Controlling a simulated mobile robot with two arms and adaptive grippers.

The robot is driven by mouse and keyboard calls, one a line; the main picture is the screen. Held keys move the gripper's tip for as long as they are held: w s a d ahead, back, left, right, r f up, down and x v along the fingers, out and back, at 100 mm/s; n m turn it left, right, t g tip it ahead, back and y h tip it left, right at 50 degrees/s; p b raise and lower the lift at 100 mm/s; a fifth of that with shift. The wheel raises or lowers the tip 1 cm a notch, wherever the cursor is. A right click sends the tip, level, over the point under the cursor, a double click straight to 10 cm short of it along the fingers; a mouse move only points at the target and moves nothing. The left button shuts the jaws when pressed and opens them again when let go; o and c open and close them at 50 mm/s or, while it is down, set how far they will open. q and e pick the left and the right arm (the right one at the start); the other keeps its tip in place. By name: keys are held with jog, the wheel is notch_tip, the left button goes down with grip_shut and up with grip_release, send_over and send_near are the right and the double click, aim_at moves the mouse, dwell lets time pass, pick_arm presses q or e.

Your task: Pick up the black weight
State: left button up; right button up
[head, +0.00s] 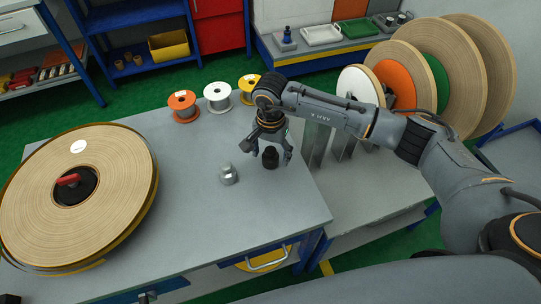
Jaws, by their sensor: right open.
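The black weight (270,157) stands upright on the grey table (200,210) near its right edge, in the head view. My right gripper (268,155) is open and comes down from above and behind the weight. Its fingers are spread, one to the left and one to the right of the weight. I cannot tell whether either finger touches it. A silver weight (228,174) stands on the table to the left of the black one. My left gripper is not in view.
A large tape roll (80,190) lies on the table's left side. Small orange (183,106), white (217,97) and yellow (249,88) spools stand along the back edge. Large upright reels (470,75) and metal plates (316,140) stand at right. The table's front middle is clear.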

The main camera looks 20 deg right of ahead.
jog(key=c, duration=1.5)
jog(key=shift+r, duration=0.1)
